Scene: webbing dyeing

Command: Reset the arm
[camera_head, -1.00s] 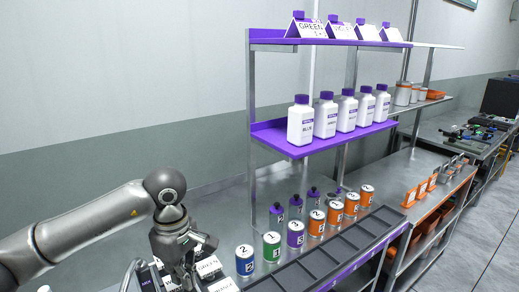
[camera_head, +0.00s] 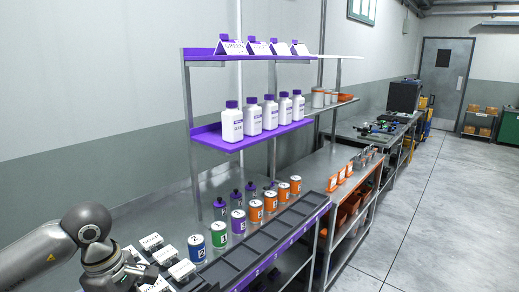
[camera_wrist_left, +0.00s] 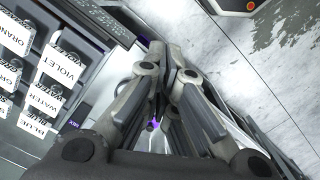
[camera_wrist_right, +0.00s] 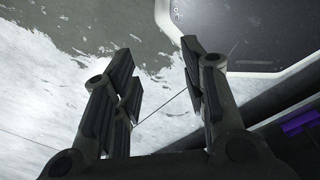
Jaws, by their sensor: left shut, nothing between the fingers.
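My left arm comes in at the lower left of the head view, with its gripper (camera_head: 140,276) low over the near end of the workbench, beside white labelled blocks (camera_head: 181,269). In the left wrist view the left gripper (camera_wrist_left: 168,62) has its fingers together with nothing between them. Labelled blocks reading violet, water and blue (camera_wrist_left: 62,66) lie to its left. My right gripper (camera_wrist_right: 158,68) shows only in the right wrist view. Its fingers are wide apart and empty, above a pale floor. The right arm is out of the head view.
Numbered cans (camera_head: 219,235) stand in a row behind a dark compartment tray (camera_head: 270,240). A purple shelf (camera_head: 205,137) holds white bottles (camera_head: 232,122) above. More benches run to the back, near a grey door (camera_head: 441,85). Open floor (camera_head: 425,200) lies to the right.

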